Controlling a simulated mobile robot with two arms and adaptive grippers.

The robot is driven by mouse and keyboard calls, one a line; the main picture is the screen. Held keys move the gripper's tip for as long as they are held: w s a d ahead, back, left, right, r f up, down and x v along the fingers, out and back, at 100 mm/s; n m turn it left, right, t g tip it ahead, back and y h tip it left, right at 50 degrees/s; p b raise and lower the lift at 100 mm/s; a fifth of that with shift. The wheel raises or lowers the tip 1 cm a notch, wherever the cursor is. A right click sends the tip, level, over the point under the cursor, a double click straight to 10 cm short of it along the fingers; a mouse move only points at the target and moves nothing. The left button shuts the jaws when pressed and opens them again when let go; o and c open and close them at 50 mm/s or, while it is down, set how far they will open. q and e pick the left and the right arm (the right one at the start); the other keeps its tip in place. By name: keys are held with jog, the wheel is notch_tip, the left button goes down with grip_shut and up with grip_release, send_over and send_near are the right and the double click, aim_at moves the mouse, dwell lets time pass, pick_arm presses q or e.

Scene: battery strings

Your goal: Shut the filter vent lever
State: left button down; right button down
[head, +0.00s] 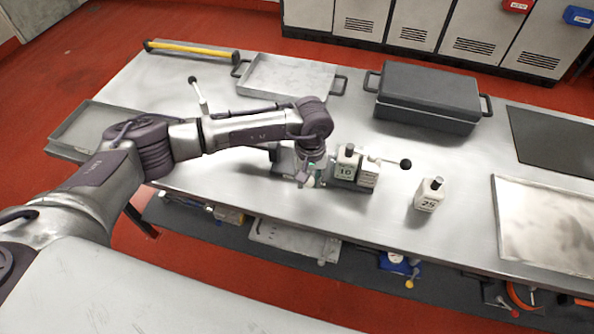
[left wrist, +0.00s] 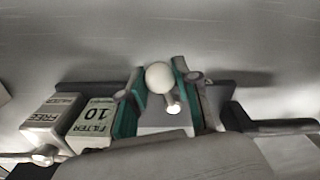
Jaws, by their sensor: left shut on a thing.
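A lever with a white ball knob (left wrist: 159,77) shows in the left wrist view, with a short pale stem below it. My left gripper (left wrist: 157,88) has its teal-padded fingers on both sides of this knob and is shut on it. In the head view my left gripper (head: 309,177) points down just left of a block labelled 10 (head: 347,162), and hides much of the lever. The block, marked FILTER 10 (left wrist: 93,122) in the left wrist view, stands beside a second block marked FREE (left wrist: 51,118). My right gripper is not in view.
A black-knobbed lever (head: 404,163) sticks out right of the blocks. Another lever (head: 194,82) stands behind my arm. A block labelled 25 (head: 430,194) stands apart. A dark lidded case (head: 428,90) and trays (head: 345,85) lie farther back. Bare tabletop surrounds block 25.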

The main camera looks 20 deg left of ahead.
pick_arm(q)
jog(key=shift+w+d+n+b, duration=0.3)
jog(key=shift+d+n+b, duration=0.35)
jog(key=shift+n, duration=0.55)
jog(key=shift+d, duration=0.1)
jog(key=shift+w+d+n+b, duration=0.25)
jog(key=shift+n+b, duration=0.1)
jog(key=shift+n, duration=0.35)
jog(key=c, duration=0.9)
grip_release()
notch_tip(320, 180, up, 7)
jog(key=p, duration=0.2)
jog(key=shift+p, duration=0.4)
